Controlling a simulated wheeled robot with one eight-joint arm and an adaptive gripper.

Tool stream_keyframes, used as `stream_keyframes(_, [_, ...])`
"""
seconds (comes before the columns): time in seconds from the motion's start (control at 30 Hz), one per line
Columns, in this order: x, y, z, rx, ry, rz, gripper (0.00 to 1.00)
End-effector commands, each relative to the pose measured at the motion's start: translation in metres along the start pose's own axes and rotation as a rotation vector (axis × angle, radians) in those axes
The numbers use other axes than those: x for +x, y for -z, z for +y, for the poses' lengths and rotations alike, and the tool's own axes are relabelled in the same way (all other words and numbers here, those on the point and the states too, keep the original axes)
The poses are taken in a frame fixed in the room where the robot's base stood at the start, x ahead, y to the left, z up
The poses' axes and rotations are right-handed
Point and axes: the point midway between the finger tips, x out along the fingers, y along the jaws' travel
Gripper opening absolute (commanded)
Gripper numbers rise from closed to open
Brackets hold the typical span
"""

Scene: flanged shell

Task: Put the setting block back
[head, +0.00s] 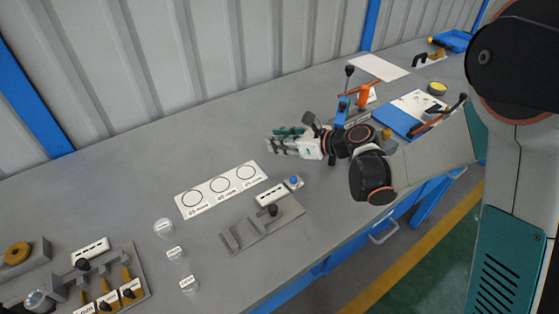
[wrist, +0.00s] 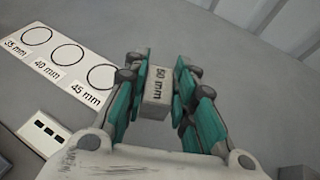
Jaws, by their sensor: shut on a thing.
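My gripper (head: 274,142) reaches left over the bench in the head view, its teal fingers pointing at the back wall side. In the wrist view, my gripper (wrist: 158,75) is shut on a grey setting block (wrist: 157,92) marked 50 mm, held between both finger pads. The block is hard to make out in the head view. A white card (head: 221,190) with three printed circles lies on the bench, left of and nearer than the gripper. In the wrist view the card (wrist: 55,62) reads 35, 40 and 45 mm, and its circles look empty.
A grey fixture (head: 245,236) and a small box with a blue button (head: 293,182) stand near the front edge. Three labelled clear pieces (head: 175,253) stand left of it. A tool rack (head: 127,263) is at lower left. A blue board (head: 398,117) lies right. Bench behind the card is clear.

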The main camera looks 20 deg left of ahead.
Motion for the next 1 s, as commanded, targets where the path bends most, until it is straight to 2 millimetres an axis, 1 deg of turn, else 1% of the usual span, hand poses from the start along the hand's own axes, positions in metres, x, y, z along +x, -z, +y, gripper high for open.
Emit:
stream_keyframes(0.03, [0.003,0.008,0.000,0.000,0.000,0.000,0.00])
stream_keyframes(0.27, [0.008,0.019,0.000,0.000,0.000,0.000,0.00])
stream_keyframes(0.53, [0.022,0.053,0.000,0.000,0.000,0.000,0.00])
stream_keyframes(0.9, [0.023,0.055,0.000,0.000,0.000,0.000,0.00])
stream_keyframes(0.93, [0.023,0.056,0.000,0.000,0.000,0.000,0.27])
stream_keyframes(0.97, [0.023,0.055,0.000,0.000,0.000,0.000,0.34])
stream_keyframes(1.0, [0.023,0.055,0.000,0.000,0.000,0.000,0.43])
